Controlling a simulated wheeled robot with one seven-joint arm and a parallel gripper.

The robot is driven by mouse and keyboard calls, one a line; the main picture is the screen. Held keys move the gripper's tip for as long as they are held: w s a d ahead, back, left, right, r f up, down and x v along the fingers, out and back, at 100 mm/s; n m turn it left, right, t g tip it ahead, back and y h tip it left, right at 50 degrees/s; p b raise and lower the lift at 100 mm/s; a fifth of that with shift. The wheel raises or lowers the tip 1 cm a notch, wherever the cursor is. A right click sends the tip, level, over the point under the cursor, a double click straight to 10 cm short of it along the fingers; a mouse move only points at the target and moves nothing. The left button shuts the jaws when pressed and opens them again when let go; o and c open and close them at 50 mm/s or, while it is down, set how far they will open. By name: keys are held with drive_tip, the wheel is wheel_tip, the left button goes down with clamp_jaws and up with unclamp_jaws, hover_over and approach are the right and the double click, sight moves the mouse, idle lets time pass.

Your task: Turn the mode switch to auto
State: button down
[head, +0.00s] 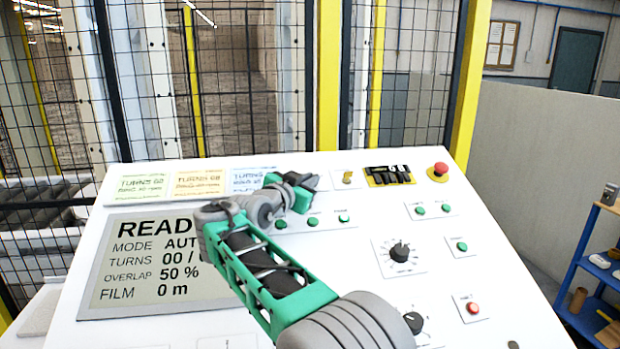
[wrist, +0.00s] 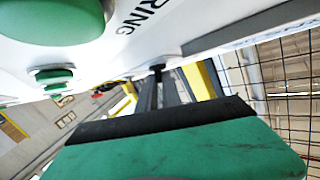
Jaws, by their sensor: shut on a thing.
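The control panel (head: 340,290) slopes up in front of me. Its display (head: 98,285) reads "READ", "MODE AUT", turns, overlap 50 % and film 0 m; my arm covers the ends of the top lines. My gripper (head: 308,182) is at the panel's upper row, left of a brass key switch (head: 347,177). In the wrist view its dark fingers (wrist: 162,90) are shut on a small dark knob (wrist: 157,67) on the white panel face, which I take to be the mode switch. Its pointer and markings are hidden.
Green buttons (head: 344,218) sit just below my gripper. Black dials (head: 400,252) are lower right. Mesh fencing (head: 240,85) stands behind the panel.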

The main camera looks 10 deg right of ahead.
drive_tip(key=shift+w+f+m+g+h+p, duration=0.1)
drive_tip(key=shift+m+g+h+p, duration=0.2)
drive_tip(key=shift+m+g+p, duration=0.15)
drive_tip(key=c, duration=1.5)
unclamp_jaws()
drive_tip(key=b+v, duration=0.1)
drive_tip(key=v, duration=0.6)
drive_tip(key=shift+s+a+b, duration=0.25)
drive_tip(key=shift+a+b, duration=0.1)
